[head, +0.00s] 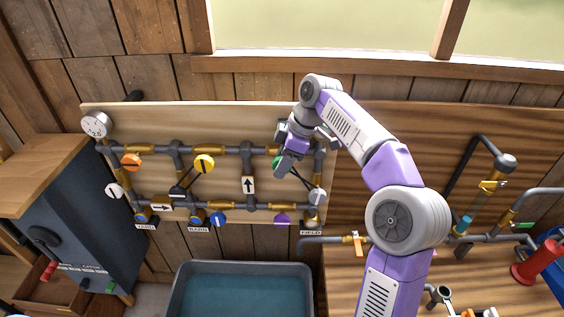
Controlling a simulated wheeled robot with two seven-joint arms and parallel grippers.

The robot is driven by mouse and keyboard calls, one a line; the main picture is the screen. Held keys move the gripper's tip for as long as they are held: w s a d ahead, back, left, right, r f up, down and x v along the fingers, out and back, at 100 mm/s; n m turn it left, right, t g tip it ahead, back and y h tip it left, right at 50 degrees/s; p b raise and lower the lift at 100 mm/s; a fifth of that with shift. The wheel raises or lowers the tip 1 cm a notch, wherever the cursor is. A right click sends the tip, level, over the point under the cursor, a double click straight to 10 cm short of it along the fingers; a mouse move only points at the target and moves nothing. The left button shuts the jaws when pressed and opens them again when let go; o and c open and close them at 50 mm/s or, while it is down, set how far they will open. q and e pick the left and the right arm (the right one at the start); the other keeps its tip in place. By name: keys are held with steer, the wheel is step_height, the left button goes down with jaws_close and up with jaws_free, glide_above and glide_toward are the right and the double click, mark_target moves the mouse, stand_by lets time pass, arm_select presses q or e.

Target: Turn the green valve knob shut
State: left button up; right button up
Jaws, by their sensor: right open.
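The green valve knob (278,162) is on the upper pipe run at the right side of the wooden pipe board (130,117). My right gripper (286,166) is in front of it and hides much of it. The gripper is open, its fingers pointing down beside or over the knob; I cannot tell whether they touch it. The knob's mark and exact angle are hidden. My left gripper is not in view.
The board also carries an orange knob (131,162), yellow knob (204,164), blue knob (218,219), purple knob (282,219) and a gauge (96,124). A water trough (240,268) stands below. A dark cabinet (75,215) is at left; more pipework (492,238) is at right.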

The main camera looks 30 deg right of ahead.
jaws_close()
steer(key=shift+d+f+b, duration=0.1)
steer(key=shift+f+b, duration=0.05)
steer(key=shift+b, duration=0.4)
steer(key=shift+t+y+b, duration=0.3)
steer(key=shift+t+y, duration=0.1)
steer(key=shift+y, duration=0.1)
steer(key=shift+r, duration=0.2)
jaws_free()
steer(key=p+v, duration=0.2)
steer(key=v, duration=0.5)
steer(key=shift+r, duration=0.2)
